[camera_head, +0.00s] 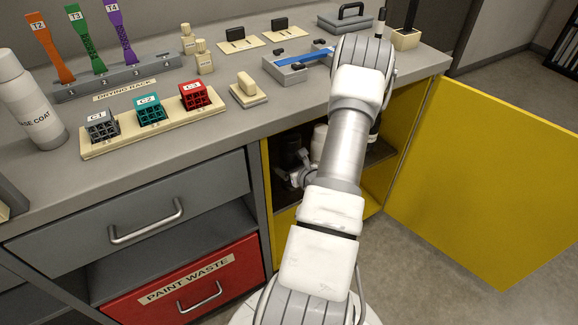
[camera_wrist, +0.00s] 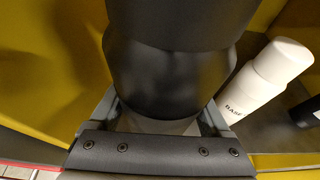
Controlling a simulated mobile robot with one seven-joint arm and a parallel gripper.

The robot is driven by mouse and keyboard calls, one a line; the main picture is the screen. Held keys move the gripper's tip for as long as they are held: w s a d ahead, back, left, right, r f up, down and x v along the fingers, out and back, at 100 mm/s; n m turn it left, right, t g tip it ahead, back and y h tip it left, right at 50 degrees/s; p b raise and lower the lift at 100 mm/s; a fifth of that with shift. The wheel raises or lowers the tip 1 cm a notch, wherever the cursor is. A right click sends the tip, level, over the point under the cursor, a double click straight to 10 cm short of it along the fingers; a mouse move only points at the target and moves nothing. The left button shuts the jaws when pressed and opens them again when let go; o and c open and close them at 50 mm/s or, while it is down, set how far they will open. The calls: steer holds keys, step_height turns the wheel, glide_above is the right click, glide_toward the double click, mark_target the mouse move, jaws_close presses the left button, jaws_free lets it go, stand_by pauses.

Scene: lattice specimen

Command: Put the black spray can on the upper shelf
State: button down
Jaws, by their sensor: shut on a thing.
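The black spray can (camera_wrist: 170,75) fills the middle of the wrist view, between the two fingers of my gripper (camera_wrist: 162,113). My gripper is shut on it. In the head view, my gripper (camera_head: 298,179) is inside the open yellow cabinet, and the dark can (camera_head: 291,150) shows just above it, partly in shadow. The upper shelf (camera_head: 381,152) is a dark board inside the cabinet, partly hidden by my arm. I cannot tell whether the can's base touches the shelf.
A white can marked BASE (camera_wrist: 266,78) stands right of the held can. A dark object (camera_wrist: 306,112) is at the far right edge. The yellow cabinet door (camera_head: 490,180) stands wide open to the right. The grey worktop (camera_head: 235,125) above carries racks and blocks.

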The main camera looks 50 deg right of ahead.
steer(key=shift+w+d+f+b, duration=0.6)
steer(key=shift+w+f, duration=0.5)
steer(key=shift+f, duration=0.3)
steer(key=shift+w+d+f+b, duration=0.55)
steer(key=shift+w+f+b, duration=0.2)
steer(key=shift+w+f, duration=0.55)
steer(key=shift+w+d+f+b, duration=0.6)
steer(key=shift+w+f, duration=0.35)
steer(key=shift+f, duration=0.55)
steer(key=shift+f, duration=0.2)
jaws_free()
steer(key=shift+a, duration=0.1)
steer(key=shift+s+r, duration=0.3)
steer(key=shift+r, duration=0.05)
steer(key=p+v, duration=0.3)
steer(key=v, duration=0.8)
steer(key=shift+s+a, duration=0.1)
steer(key=shift+s, duration=0.15)
